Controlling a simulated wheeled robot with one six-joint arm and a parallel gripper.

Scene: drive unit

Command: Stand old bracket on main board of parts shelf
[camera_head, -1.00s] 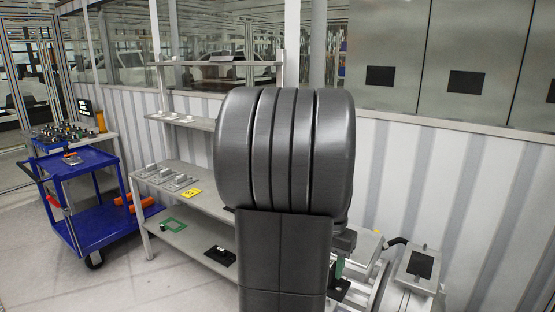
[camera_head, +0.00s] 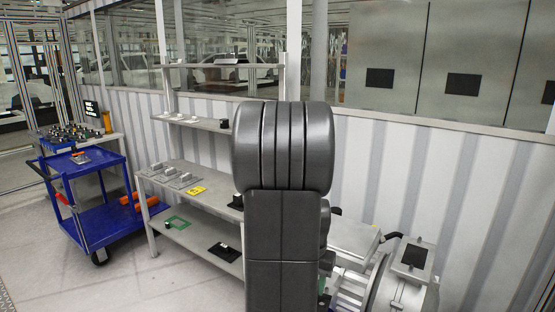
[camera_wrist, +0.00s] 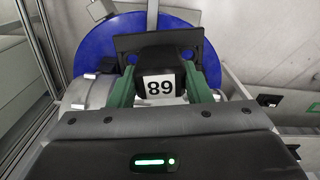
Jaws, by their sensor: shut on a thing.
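In the wrist view, my gripper (camera_wrist: 160,88) has its green fingers shut on the old bracket (camera_wrist: 160,64), a black block with a white number label and a wide black plate behind it. In the head view my own arm hides the gripper and bracket. The parts shelf (camera_head: 172,122) stands left of my arm. Its main board (camera_head: 213,202), at mid height, carries several grey parts at the left and a yellow tag (camera_head: 196,190). A dark object (camera_head: 237,201) shows at its right, partly behind my arm.
The shelf's low board holds a green frame (camera_head: 177,223) and a black piece (camera_head: 222,251). A blue cart (camera_head: 100,215) stands to the left. Grey machinery (camera_head: 405,270) is at the right. A blue disc (camera_wrist: 90,48) lies behind the bracket in the wrist view.

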